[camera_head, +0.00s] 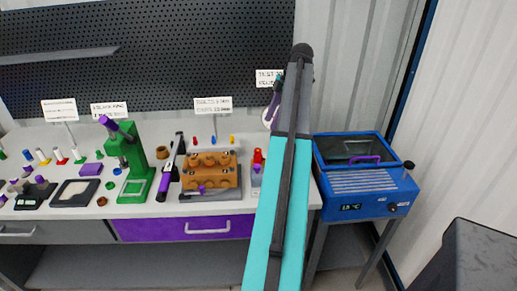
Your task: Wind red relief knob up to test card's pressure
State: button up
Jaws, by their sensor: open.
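A small red part (258,155), which looks like the red relief knob, stands on the bench just left of my arm. It sits above a pale body with a purple piece. Beside it is the brown pump block (210,172) on a grey base. The test card (268,77) is on the pegboard; my arm covers part of it and its pressure figure is unreadable. A pale round thing, perhaps a gauge (267,117), shows partly below the card. My teal and grey arm crosses the front, and my gripper cannot be made out behind it.
A green press (134,170) and a black and purple tool (171,168) stand left of the pump. Other cards and small parts are further left. A blue bath (365,180) reading about 15 °C stands at the right. A purple drawer (180,228) is below the bench.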

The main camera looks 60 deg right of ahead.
aim_at(258, 150)
jog(key=shift+b+x, duration=0.5)
jog(key=shift+x, duration=6.15)
jog(key=shift+a, duration=0.1)
grip_shut()
